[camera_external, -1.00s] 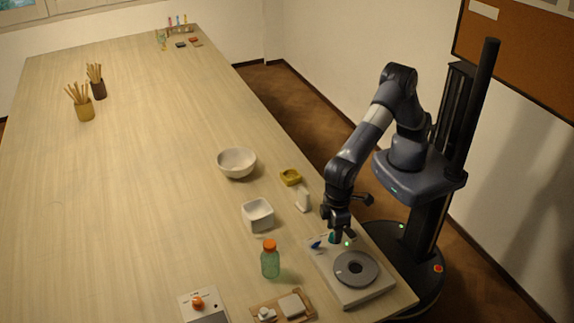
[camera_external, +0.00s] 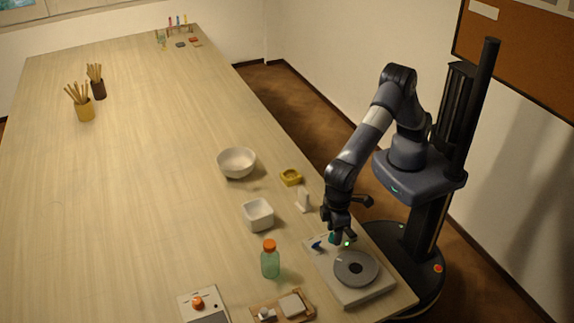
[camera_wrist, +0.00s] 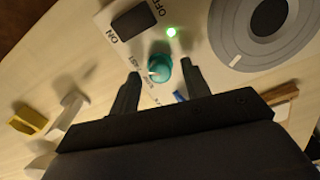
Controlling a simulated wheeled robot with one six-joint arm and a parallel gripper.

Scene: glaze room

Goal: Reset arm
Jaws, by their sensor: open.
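My gripper (camera_wrist: 158,82) is open, pointing down over the control end of a white turntable device (camera_external: 350,292). In the wrist view a teal knob (camera_wrist: 159,68) with a pale pointer line shows between my two fingers. I cannot tell whether the fingers touch it. In the external view the knob is partly hidden by my gripper (camera_external: 336,238). The device carries a round grey disc (camera_external: 356,268) with a dark centre. A dark switch (camera_wrist: 134,22) sits between the ON and OFF labels, and a green light (camera_wrist: 171,31) is lit beside it.
A white bowl (camera_external: 237,163), square white dish (camera_external: 258,215), yellow dish (camera_external: 291,177), white upright piece (camera_external: 304,201) and orange-capped bottle (camera_external: 270,260) stand nearby. A box with an orange button (camera_external: 198,303) and a wooden tray (camera_external: 282,307) lie in front.

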